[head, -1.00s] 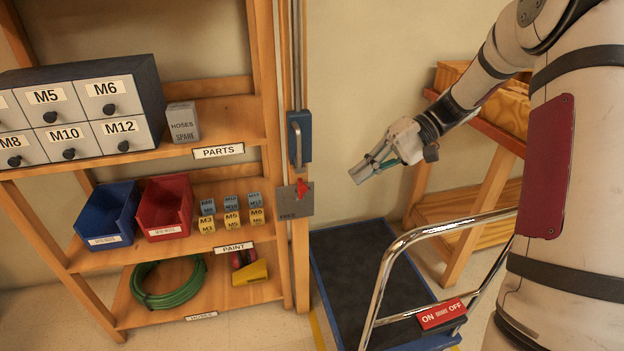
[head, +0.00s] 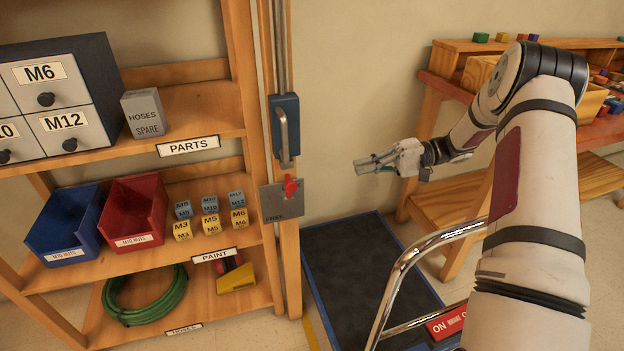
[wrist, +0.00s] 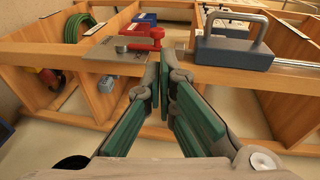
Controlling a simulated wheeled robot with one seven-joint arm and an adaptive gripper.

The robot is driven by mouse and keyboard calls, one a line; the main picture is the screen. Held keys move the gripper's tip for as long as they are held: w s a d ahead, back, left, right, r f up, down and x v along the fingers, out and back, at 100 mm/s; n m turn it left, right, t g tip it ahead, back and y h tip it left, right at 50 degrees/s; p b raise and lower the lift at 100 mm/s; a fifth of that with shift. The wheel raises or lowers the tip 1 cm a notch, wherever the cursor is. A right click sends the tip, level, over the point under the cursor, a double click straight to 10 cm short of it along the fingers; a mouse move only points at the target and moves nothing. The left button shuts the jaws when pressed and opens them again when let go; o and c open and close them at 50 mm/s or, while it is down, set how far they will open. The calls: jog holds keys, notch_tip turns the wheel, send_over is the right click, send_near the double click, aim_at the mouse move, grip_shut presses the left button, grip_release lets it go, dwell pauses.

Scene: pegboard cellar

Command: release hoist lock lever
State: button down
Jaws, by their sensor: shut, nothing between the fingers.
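The red lock lever (head: 291,187) sits on a grey metal plate (head: 276,204) fixed to the wooden post, just below the blue hoist block with its metal handle (head: 285,131). In the wrist view, the red lever (wrist: 143,36) is ahead, a little left of the fingertips, and the blue block (wrist: 234,54) is to the right. My gripper (head: 364,166) is shut and empty, to the right of the post and apart from the lever. Its green-padded fingers (wrist: 165,75) point toward the post in the wrist view. The lettering on the plate is only partly readable.
A shelf with drawers, a blue bin (head: 66,222), a red bin (head: 134,214) and a green hose (head: 146,298) stands left of the post. A dark platform cart (head: 372,270) with a metal rail (head: 405,262) is below my gripper. A wooden bench (head: 455,190) stands behind my arm.

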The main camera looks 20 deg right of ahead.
jog(key=b, duration=0.3)
send_near(288, 185)
jog(key=x, duration=0.5)
jog(key=shift+w+f, duration=0.35)
jog(key=shift+p, duration=0.3)
jog(key=shift+a+r+h, duration=0.15)
jog(key=shift+a+h, duration=0.05)
jog(key=shift+h, duration=0.1)
jog(key=shift+a+r+p, duration=0.1)
jog(key=shift+a+p, duration=0.1)
jog(key=shift+p, duration=0.15)
jog(key=shift+a+r+g+h+p, duration=0.15)
jog(key=shift+a+h+p, duration=0.15)
jog(key=shift+a+h, duration=0.7)
jog(key=shift+a+r+g+h+p, duration=0.15)
jog(key=shift+a+h+p, duration=0.1)
jog(key=shift+a+h, duration=0.8)
jog(key=shift+f, duration=0.1)
